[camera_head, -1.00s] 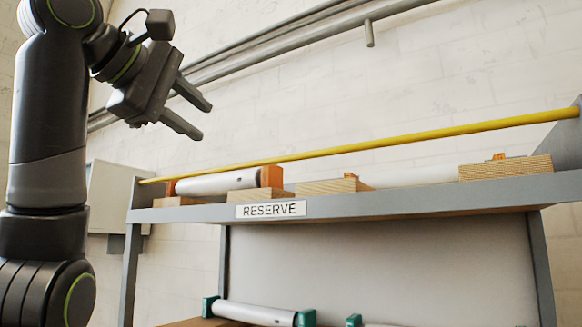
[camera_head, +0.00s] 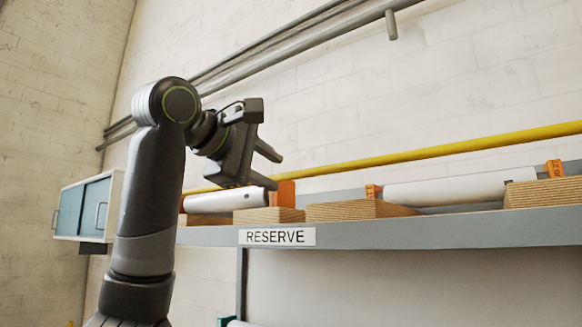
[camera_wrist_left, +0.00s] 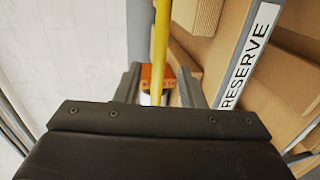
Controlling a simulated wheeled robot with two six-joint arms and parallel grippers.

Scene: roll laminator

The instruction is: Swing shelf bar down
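The yellow shelf bar (camera_head: 420,153) runs along the top of the shelf (camera_head: 450,229), above the rolls and wooden blocks. My left gripper (camera_head: 267,167) is open near the left part of the bar, with its fingers pointing right in the head view. In the left wrist view the bar (camera_wrist_left: 161,45) passes between the two spread fingers (camera_wrist_left: 160,88). The frames do not show clear contact. The bar's left end is partly hidden behind my left arm. My right gripper is not in view.
White rolls (camera_head: 445,190) with orange ends lie on the shelf beside wooden blocks (camera_head: 268,215). A RESERVE label (camera_head: 277,236) is on the shelf's front edge. A blue-doored wall cabinet (camera_head: 95,207) is left of my arm. Pipes (camera_head: 300,52) run along the wall above.

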